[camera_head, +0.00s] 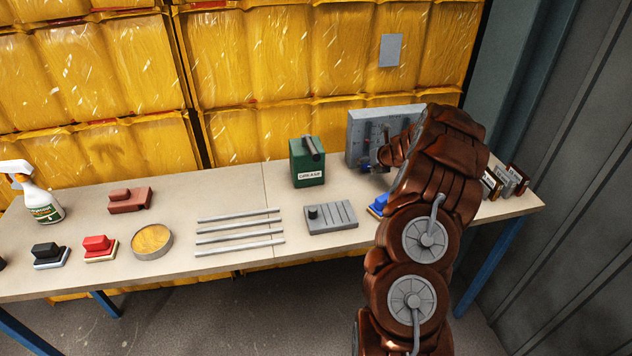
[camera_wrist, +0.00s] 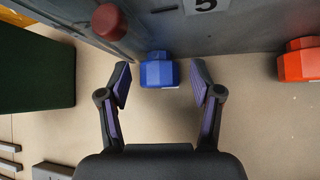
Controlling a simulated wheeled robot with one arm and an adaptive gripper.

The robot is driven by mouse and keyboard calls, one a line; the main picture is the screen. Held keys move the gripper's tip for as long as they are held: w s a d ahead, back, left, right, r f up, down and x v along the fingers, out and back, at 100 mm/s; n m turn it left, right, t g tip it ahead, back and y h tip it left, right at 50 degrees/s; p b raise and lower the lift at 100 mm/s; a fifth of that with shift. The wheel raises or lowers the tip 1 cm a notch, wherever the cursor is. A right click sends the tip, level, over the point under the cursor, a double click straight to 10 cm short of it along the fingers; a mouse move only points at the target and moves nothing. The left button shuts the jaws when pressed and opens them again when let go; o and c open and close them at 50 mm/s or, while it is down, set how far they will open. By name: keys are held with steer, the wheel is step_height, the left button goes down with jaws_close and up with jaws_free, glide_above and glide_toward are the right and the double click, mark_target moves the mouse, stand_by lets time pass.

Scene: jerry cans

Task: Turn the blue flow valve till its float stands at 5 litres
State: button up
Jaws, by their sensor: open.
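The blue valve knob (camera_wrist: 158,72) is on the lower part of the grey panel (camera_wrist: 230,28). My gripper (camera_wrist: 161,76) is open in the wrist view, with one finger on each side of the blue knob. I cannot tell whether either finger touches it. A label with a 5 (camera_wrist: 205,5) is on the panel above, cut off by the frame edge. A dark red round piece (camera_wrist: 110,22) is up and left of the knob; I cannot tell whether it is the float. In the head view my arm hides part of the grey panel (camera_head: 362,130).
A red-orange knob (camera_wrist: 298,62) is right of my gripper. A green can (camera_head: 307,165) stands left of the panel. A grey block (camera_head: 332,217), rods (camera_head: 240,228) and a blue item (camera_head: 377,204) lie on the table (camera_head: 225,200). Small stands (camera_head: 505,180) are at the right end.

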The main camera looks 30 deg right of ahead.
steer(key=shift+d+f+m+y+b, duration=0.1)
steer(key=shift+f+m+y+b, duration=0.1)
steer(key=shift+m+y+b, duration=0.35)
steer(key=shift+n+y, duration=0.25)
steer(key=shift+n, duration=0.1)
steer(key=v, duration=0.5)
steer(key=a+v, duration=0.1)
steer(key=v, duration=0.2)
steer(key=shift+a+r, duration=0.1)
steer(key=shift+r, duration=0.1)
steer(key=s+a+r+n+y, duration=0.1)
steer(key=s+a+r+n, duration=0.1)
steer(key=a+n, duration=0.3)
steer(key=s+a+r+n+g+y+b, duration=0.1)
steer(key=a+n, duration=0.4)
steer(key=a, duration=0.7)
steer(key=s+a+r+n+g+y, duration=0.1)
steer(key=a+r+n, duration=0.3)
steer(key=a, duration=0.5)
steer(key=shift+s+a+n+b, duration=0.3)
steer(key=shift+s+a+n, duration=0.15)
steer(key=shift+s, duration=0.35)
steer(key=shift+g, duration=0.3)
